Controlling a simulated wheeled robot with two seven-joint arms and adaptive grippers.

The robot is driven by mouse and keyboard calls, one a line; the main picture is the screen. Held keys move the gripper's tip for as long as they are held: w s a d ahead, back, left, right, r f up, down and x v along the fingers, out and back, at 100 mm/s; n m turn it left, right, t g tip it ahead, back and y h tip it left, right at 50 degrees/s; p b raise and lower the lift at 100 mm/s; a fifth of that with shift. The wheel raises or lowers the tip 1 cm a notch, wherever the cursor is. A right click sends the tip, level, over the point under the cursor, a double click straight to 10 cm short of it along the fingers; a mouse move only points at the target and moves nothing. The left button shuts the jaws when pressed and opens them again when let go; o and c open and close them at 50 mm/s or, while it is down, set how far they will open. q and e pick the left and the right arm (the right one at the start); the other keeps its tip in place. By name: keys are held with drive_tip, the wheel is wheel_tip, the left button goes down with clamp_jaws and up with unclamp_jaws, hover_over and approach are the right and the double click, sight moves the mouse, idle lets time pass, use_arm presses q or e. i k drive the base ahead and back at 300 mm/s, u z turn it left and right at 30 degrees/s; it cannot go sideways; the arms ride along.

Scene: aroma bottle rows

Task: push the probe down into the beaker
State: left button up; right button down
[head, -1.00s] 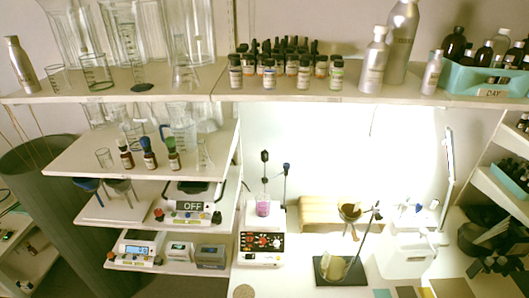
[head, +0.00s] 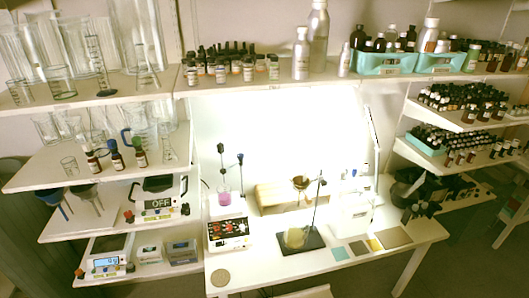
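A small glass beaker (head: 224,198) with pink liquid stands on the white stirrer plate at the left of the bench. A thin upright probe with a black head (head: 220,149) is above the beaker. Its lower end is too small to tell whether it reaches the liquid. A thin stand rod with a dark blue top (head: 240,157) rises just right of it. Neither of my grippers is in view.
The stirrer base with knobs (head: 228,234) sits on the white bench (head: 270,270). A black stand base with a yellowish beaker (head: 295,238), a wooden block (head: 270,198) and coloured tiles (head: 358,248) lie to the right. Shelves of glassware and bottles surround the bench.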

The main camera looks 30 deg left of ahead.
sight(220, 147)
drive_tip(key=z, duration=0.45)
drive_tip(key=i, duration=1.05)
drive_tip(key=u, duration=0.5)
